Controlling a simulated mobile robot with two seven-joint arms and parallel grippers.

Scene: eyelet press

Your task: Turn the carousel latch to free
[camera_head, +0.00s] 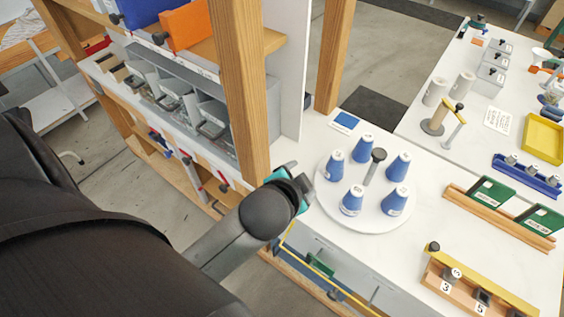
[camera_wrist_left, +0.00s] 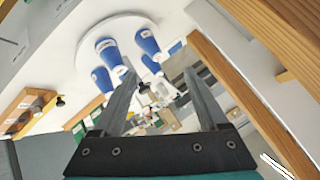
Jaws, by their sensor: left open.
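The carousel (camera_head: 365,213) is a round white disc on the white table, bearing several blue cone-shaped pieces and a grey centre post (camera_head: 374,166) with a dark round top. In the left wrist view the disc (camera_wrist_left: 92,40) shows at the upper left with the blue cones. I cannot make out a separate latch in either view; it may be hidden. My left gripper (camera_head: 303,190) is at the disc's left edge, beside a wooden post. Its two fingers (camera_wrist_left: 160,78) are apart with nothing held between them. My right gripper is not in view.
A wooden shelf post (camera_head: 238,85) stands close to my left gripper, with grey bins behind it. A blue-and-white card (camera_head: 345,121) lies behind the disc. Right of it are a wooden rack with green cards (camera_head: 492,192) and a wooden block with a yellow bar (camera_head: 480,285).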

